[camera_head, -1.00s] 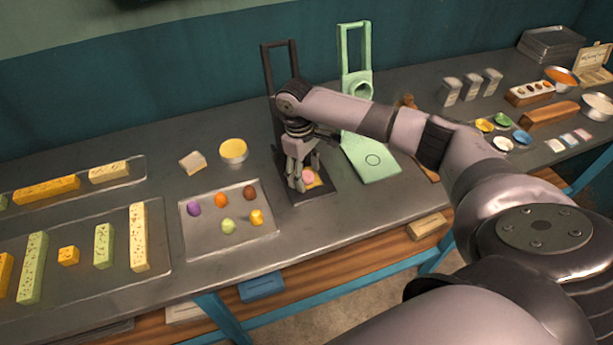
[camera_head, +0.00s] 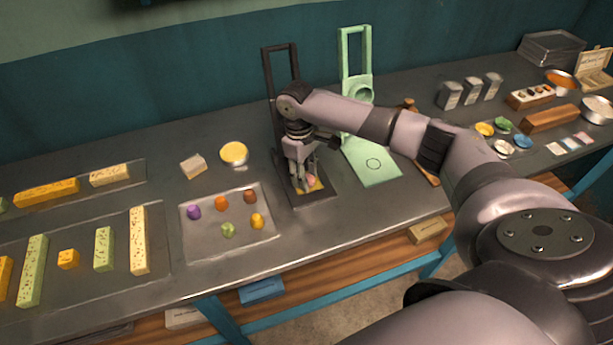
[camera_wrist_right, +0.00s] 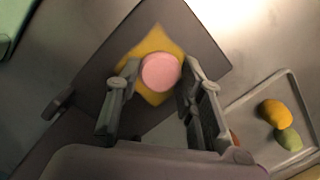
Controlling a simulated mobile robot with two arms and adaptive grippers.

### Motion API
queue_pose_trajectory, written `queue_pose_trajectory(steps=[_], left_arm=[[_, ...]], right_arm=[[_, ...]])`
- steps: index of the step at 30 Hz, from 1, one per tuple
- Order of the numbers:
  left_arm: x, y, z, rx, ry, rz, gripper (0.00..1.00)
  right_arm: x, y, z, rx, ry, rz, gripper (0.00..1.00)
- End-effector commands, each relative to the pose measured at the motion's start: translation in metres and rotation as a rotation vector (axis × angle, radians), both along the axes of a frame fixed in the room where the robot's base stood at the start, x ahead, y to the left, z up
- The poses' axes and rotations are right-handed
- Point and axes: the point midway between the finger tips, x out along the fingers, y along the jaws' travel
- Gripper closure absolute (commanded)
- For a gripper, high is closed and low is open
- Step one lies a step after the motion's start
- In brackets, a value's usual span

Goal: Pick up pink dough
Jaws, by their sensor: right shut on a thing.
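The pink dough (camera_head: 311,181) is a small round lump on a yellow square sheet (camera_head: 318,187), which lies on the base of the dark press (camera_head: 318,198). My right gripper (camera_head: 303,188) points down at it from above. In the right wrist view the pink dough (camera_wrist_right: 160,72) sits between the two fingertips of my right gripper (camera_wrist_right: 158,78), over the yellow sheet (camera_wrist_right: 150,42). The fingers are shut on the dough, and it is still very close to the sheet; I cannot tell if they touch. My left gripper is not in view.
A tray (camera_head: 262,238) with several coloured dough balls lies left of the press. A green press (camera_head: 380,178) stands to its right. A yellow-topped round tin (camera_head: 234,153) and a pale block (camera_head: 193,166) stand behind the tray.

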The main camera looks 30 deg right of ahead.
Motion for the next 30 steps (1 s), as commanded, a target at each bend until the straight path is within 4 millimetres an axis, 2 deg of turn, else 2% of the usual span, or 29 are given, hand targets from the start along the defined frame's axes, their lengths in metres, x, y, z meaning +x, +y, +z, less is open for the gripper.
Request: queue_pose_trajectory(steps=[5, 8, 19, 21, 25, 30], left_arm=[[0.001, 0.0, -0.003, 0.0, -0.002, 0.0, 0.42], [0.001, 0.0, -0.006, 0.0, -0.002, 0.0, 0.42], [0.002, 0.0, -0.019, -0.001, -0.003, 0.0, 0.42], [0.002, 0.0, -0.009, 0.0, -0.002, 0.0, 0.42], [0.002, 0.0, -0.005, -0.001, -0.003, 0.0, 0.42], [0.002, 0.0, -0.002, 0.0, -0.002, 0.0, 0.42]], right_arm=[[0.001, 0.0, 0.019, 0.001, -0.004, -0.001, 0.87], [0.001, 0.0, 0.038, 0.002, -0.005, 0.0, 0.87], [0.001, 0.0, 0.144, 0.001, -0.007, 0.0, 0.87], [0.001, -0.001, 0.165, -0.002, -0.006, -0.002, 0.87], [0.001, -0.001, 0.184, -0.001, -0.003, -0.001, 0.87], [0.0, 0.0, 0.195, -0.001, -0.001, -0.001, 0.87]])
